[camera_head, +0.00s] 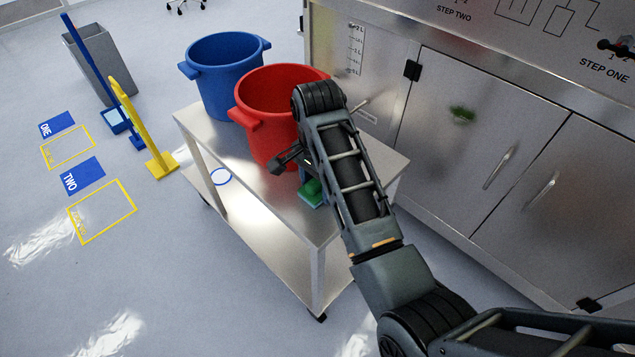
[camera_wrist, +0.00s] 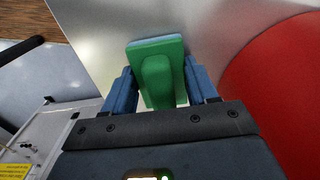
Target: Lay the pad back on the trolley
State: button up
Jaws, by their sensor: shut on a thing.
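The green pad (camera_head: 313,192) has a raised green grip and a paler blue-green edge. My gripper (camera_head: 303,168) is largely hidden behind my arm in the head view. In the wrist view, its two blue fingers close on the sides of the pad's grip, with the pad (camera_wrist: 158,60) in front of the trolley's bare metal top (camera_wrist: 215,25). I cannot tell whether the pad touches the top.
A red bucket (camera_head: 262,130) stands close beside my gripper, with a blue bucket (camera_head: 225,80) behind it. A steel cabinet (camera_head: 470,160) with a green smear (camera_head: 462,113) on its door runs along the right. The trolley's front end is clear.

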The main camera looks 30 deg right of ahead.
jog(key=shift+f, duration=0.15)
jog(key=o, duration=1.5)
